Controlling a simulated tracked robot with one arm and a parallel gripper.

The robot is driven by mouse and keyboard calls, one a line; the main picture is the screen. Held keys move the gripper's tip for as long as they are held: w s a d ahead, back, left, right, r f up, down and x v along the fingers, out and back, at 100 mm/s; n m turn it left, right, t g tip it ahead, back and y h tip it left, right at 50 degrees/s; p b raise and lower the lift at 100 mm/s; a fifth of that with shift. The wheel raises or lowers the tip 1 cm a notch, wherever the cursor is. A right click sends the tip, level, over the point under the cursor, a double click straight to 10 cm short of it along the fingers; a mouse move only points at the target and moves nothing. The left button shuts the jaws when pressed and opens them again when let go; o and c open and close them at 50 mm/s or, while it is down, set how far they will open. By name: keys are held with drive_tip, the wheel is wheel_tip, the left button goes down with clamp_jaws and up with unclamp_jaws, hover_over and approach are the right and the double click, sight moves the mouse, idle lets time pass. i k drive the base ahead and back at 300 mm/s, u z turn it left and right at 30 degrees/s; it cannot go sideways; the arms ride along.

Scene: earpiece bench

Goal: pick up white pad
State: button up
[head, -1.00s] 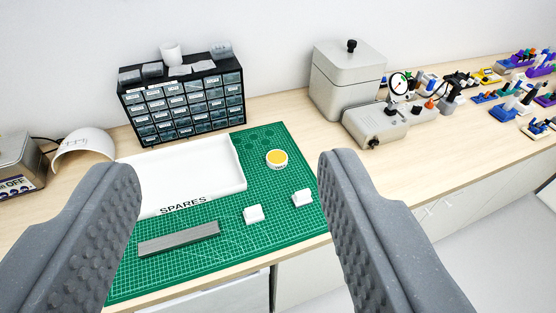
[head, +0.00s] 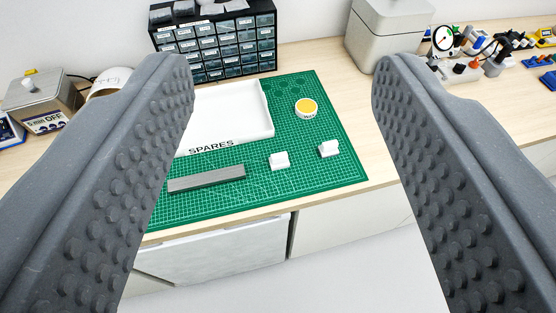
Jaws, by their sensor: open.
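Two small white blocks sit on the green cutting mat (head: 230,205), and I cannot tell which one is the white pad. One white block (head: 279,161) is near the mat's front middle. The other white block (head: 328,149) is a little to its right, near the mat's right side. My gripper (head: 283,75) is open and empty, its two grey textured fingers wide apart at the left and right of the picture. Both white blocks show in the gap between the fingers, apart from them.
A grey bar (head: 206,179) lies left of the blocks. Behind are a white SPARES tray (head: 262,132), partly hidden by the left finger, and a round yellow-topped tin (head: 306,108). A black drawer cabinet (head: 215,45) and a beige box (head: 391,35) stand at the back.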

sight(279, 161)
drive_tip(key=u, duration=0.2)
drive_tip(key=i, duration=0.1)
drive_tip(key=z, duration=3.1)
drive_tip(key=k, duration=1.1)
drive_tip(key=u, duration=1.9)
drive_tip(key=i, duration=0.9)
